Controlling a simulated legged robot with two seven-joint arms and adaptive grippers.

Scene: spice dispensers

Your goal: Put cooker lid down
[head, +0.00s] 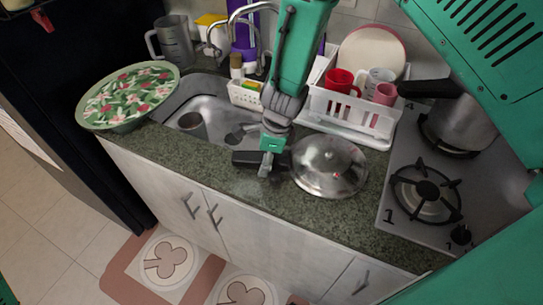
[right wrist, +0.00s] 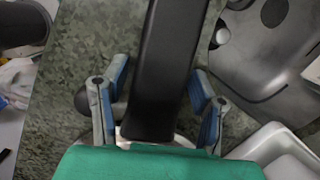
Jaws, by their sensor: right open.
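The shiny metal cooker lid (head: 330,167) lies on the dark green counter (head: 225,172), between the sink and the stove. Its long black handle (head: 247,159) points left, toward the sink; it also shows in the right wrist view (right wrist: 165,70). My right gripper (head: 267,168) is over the handle. In the right wrist view its blue-padded fingers (right wrist: 158,105) stand open on both sides of the handle, with gaps visible. My left gripper is not in view. The metal cooker pot (head: 463,127) stands on the back burner, its black handle pointing left.
A white dish rack (head: 345,108) with mugs stands behind the lid. A free burner (head: 427,192) is at the right. A floral tray (head: 128,93) is at the far left.

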